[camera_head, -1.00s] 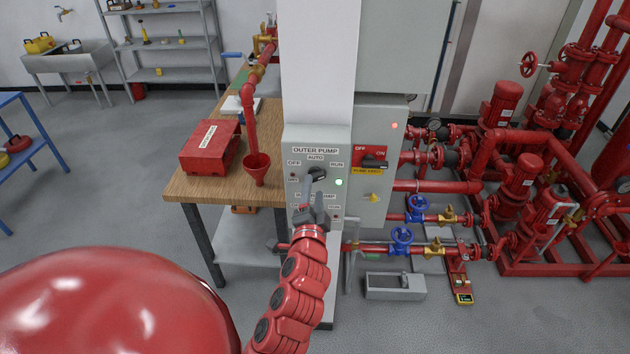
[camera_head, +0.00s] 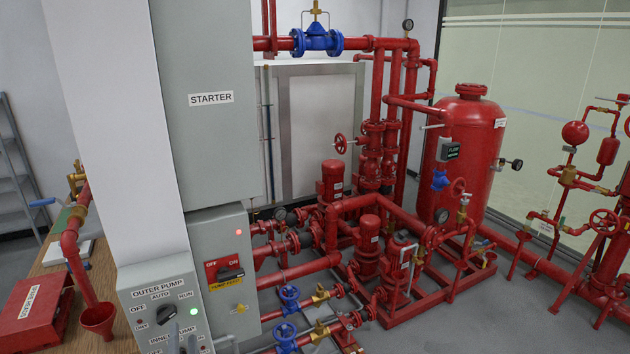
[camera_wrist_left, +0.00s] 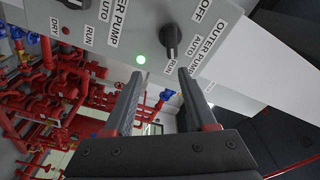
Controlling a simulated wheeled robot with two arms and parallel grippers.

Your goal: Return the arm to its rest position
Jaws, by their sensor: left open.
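The fingers look clear of the knob. The rest of the left arm is out of frame. My right gripper is not in view.
A grey starter cabinet (camera_head: 205,100) and a smaller box with a red switch plate (camera_head: 226,265) stand beside the white column (camera_head: 120,140). A wooden table (camera_head: 98,262) with a red case (camera_head: 38,308) is at left. Red pumps and pipes fill the right; grey floor (camera_head: 500,318) shows in front.

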